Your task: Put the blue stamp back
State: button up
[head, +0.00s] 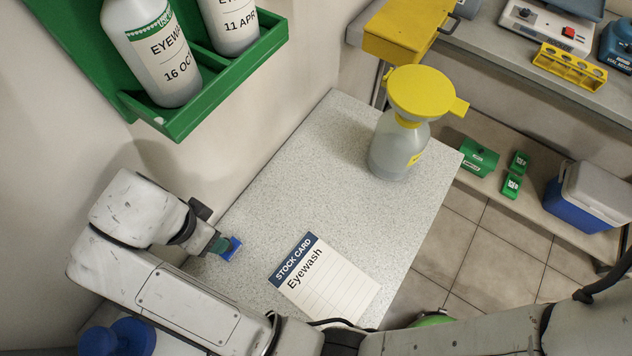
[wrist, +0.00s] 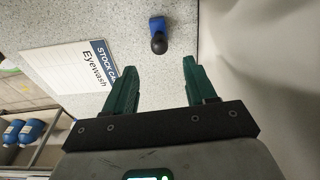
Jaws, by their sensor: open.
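The blue stamp (head: 233,248) is at the left side of the speckled bench top, partly hidden behind my gripper (head: 219,243) in the head view. In the wrist view the stamp (wrist: 157,25) shows as a blue block with a dark rounded knob toward me. My gripper (wrist: 160,68) is open and empty, its green fingers apart. The stamp lies beyond the fingertips, roughly in line with the gap between them. I cannot tell how far off it is. The stock card (head: 325,279), marked Eyewash, lies flat on the bench to the stamp's right in the head view.
A green wall rack (head: 205,100) with two eyewash bottles (head: 152,50) hangs above the bench's left edge. A flask with a yellow funnel (head: 398,150) stands at the far right corner. The bench between flask and card is bare. A wall borders the left side.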

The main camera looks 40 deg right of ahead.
jog(key=w+d+f+n, duration=0.2)
jog(key=d, duration=1)
jog(key=s+d+f+n, duration=0.1)
jog(key=s+d+n, duration=0.1)
jog(key=d, duration=0.4)
jog(key=s+d+f+n, duration=0.1)
jog(key=s+d+n, duration=0.2)
jog(key=s+d, duration=0.2)
jog(key=s+d+f+n+t, duration=0.1)
jog(key=s+d+n, duration=0.1)
jog(key=d, duration=0.4)
jog(key=shift+s+d+f+h, duration=0.15)
jog(key=shift+s+d+f, duration=0.05)
jog(key=shift+s, duration=0.25)
jog(key=shift+s+d+f+h, duration=0.15)
jog(key=shift+s+f, duration=0.05)
jog(key=shift+s, duration=0.25)
jog(key=s+n, duration=0.1)
jog(key=s, duration=0.2)
jog(key=s+f+n+y, duration=0.1)
jog(key=s+n, duration=0.1)
jog(key=s, duration=0.1)
jog(key=s+n, duration=0.1)
jog(key=s, duration=0.3)
jog(key=shift+s+d+f+y, duration=0.1)
jog(key=shift+d+f+y, duration=0.1)
jog(key=shift+f+y, duration=0.1)
jog(key=shift+s+a+n, duration=0.2)
jog(key=shift+s+n, duration=0.2)
jog(key=shift+n, duration=0.1)
